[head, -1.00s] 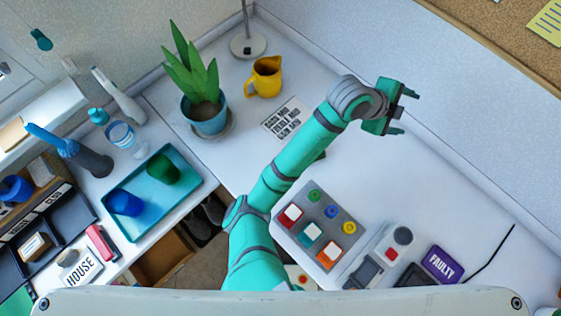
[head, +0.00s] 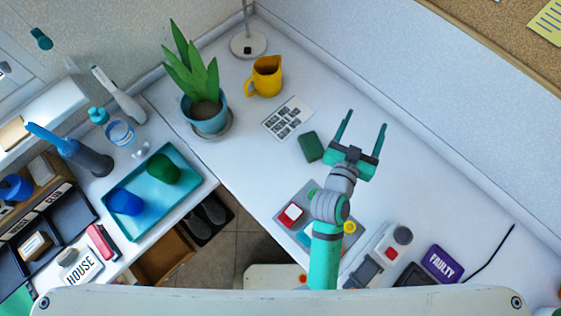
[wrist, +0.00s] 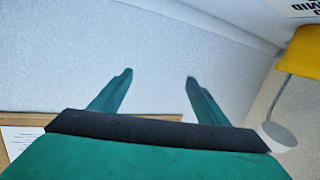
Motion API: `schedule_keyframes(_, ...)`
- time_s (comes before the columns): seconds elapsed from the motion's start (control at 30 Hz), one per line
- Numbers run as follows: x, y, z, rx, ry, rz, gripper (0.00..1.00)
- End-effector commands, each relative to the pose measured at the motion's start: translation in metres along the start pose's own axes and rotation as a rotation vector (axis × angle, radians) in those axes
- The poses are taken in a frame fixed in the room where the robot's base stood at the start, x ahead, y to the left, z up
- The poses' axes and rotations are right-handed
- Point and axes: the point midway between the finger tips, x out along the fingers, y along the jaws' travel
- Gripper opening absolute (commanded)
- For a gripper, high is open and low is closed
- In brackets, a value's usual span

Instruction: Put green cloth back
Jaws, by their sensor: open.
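The green piece is not visible in the wrist view. Another flat green patch (head: 18,303) shows at the lower left corner, cut off by the frame.
A potted plant (head: 207,113), yellow jug (head: 266,77) and lamp base (head: 248,45) stand at the back. A teal tray (head: 150,217) holds blue and green cups. A button panel (head: 285,198) lies under my arm. The desk's right middle is clear.

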Motion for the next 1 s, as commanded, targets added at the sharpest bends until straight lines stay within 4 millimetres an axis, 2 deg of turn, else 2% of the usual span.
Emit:
schedule_keyframes(0.03, -0.015, -0.006, 0.014, -0.034, -0.014, -0.041, 0.69)
schedule_keyframes(0.2, -0.069, -0.031, 0.049, -0.110, -0.040, -0.186, 0.69)
schedule_keyframes(0.37, -0.128, -0.052, 0.076, -0.141, -0.062, -0.304, 0.69)
schedule_keyframes(0.5, -0.184, -0.067, 0.090, -0.136, -0.078, -0.386, 0.69)
schedule_keyframes(0.7, -0.260, -0.082, 0.095, -0.090, -0.094, -0.456, 0.69)
schedule_keyframes(0.8, -0.290, -0.087, 0.091, -0.060, -0.096, -0.468, 0.69)
schedule_keyframes(0.9, -0.311, -0.089, 0.086, -0.036, -0.097, -0.470, 0.69)
schedule_keyframes(1.0, -0.322, -0.091, 0.082, -0.020, -0.097, -0.467, 0.69)
